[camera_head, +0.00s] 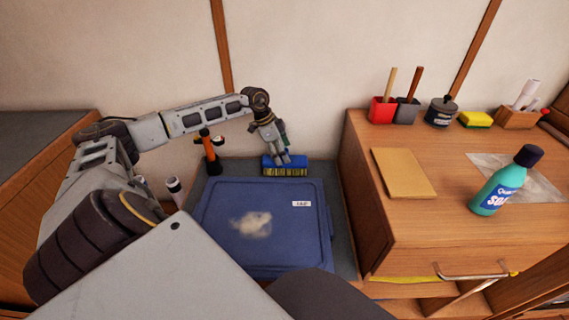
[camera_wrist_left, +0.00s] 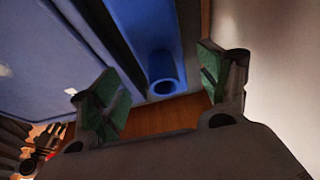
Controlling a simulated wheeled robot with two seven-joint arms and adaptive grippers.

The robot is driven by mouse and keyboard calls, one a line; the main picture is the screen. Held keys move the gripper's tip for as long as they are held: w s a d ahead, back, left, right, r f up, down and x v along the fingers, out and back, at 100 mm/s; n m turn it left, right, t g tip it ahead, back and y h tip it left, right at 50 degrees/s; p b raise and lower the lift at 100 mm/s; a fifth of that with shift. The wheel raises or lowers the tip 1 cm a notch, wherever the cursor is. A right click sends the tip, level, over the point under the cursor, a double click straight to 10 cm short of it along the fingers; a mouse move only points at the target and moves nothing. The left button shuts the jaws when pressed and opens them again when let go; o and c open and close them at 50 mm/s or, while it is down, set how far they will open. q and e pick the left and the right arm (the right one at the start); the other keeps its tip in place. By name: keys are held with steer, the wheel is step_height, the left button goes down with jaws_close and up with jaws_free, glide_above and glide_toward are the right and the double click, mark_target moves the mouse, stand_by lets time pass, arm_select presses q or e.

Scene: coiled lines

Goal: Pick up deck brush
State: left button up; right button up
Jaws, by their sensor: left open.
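The deck brush (camera_head: 285,164) has a blue block with yellow bristles and stands at the back edge of the grey surface, behind the blue lid. In the left wrist view its blue body (camera_wrist_left: 147,30) shows with a round hollow socket. My left gripper (camera_head: 284,158) points down right at the brush. In the wrist view the green-padded fingers of my left gripper (camera_wrist_left: 158,72) are apart, one on each side of the blue body, with a gap to each. The fingers partly cover the brush in the head view. My right gripper is not in view.
A blue lid (camera_head: 215,240) with a pale smudge lies in front of the brush. An orange-handled tool (camera_head: 209,150) stands left of the brush. A wooden cabinet (camera_head: 460,235) rises to the right, carrying a soap bottle (camera_head: 497,190) and a tan board (camera_head: 403,172). The wall is close behind.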

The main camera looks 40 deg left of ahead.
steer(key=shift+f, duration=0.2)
arm_select(q)
steer(key=shift+w+d+f, duration=0.15)
steer(key=shift+w+f, duration=0.05)
steer(key=shift+f, duration=0.25)
steer(key=b+x, duration=0.1)
steer(key=x, duration=0.2)
steer(key=shift+w+f+b, duration=0.1)
steer(key=shift+w+b, duration=0.05)
steer(key=shift+b, duration=0.2)
steer(key=shift+w+d+f, duration=0.1)
steer(key=shift+f, duration=0.3)
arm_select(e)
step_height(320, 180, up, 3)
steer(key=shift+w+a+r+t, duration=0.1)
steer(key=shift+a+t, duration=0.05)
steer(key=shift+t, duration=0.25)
arm_select(q)
steer(key=shift+c, duration=0.3)
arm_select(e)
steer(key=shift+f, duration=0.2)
arm_select(q)
steer(key=c, duration=1.2)
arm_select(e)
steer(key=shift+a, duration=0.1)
